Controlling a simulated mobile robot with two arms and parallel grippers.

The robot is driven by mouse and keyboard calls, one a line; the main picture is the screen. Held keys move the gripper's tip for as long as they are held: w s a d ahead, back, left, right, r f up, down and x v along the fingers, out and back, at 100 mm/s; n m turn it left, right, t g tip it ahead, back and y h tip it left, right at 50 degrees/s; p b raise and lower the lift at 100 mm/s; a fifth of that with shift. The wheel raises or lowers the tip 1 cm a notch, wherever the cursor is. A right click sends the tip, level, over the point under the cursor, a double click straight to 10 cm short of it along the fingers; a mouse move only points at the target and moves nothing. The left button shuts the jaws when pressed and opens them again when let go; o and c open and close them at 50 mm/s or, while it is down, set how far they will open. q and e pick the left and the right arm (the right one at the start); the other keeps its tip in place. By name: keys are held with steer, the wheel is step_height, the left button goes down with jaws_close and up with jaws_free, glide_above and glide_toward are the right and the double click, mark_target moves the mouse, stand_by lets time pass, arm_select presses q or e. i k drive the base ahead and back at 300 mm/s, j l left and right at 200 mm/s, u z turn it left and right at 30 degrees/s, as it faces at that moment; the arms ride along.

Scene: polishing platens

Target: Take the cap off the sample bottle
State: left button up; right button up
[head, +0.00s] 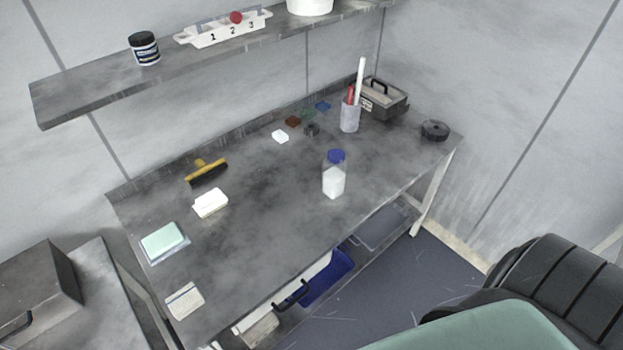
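The sample bottle (334,181) stands upright on the grey workbench, right of its middle. It is clear and partly filled with something white. Its blue cap (336,155) sits on top of the neck. Neither of my grippers shows in the head view, so nothing is seen touching the bottle or cap.
On the workbench (265,240) are a brush (206,170), a white block (210,203), a green pad (163,241), a cup of pens (350,115) and a toolbox (380,99). A shelf (100,92) hangs above. The bench around the bottle is clear.

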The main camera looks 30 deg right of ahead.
mark_target(334, 177)
steer(key=l+u, duration=1)
steer(key=i+j, duration=0.05)
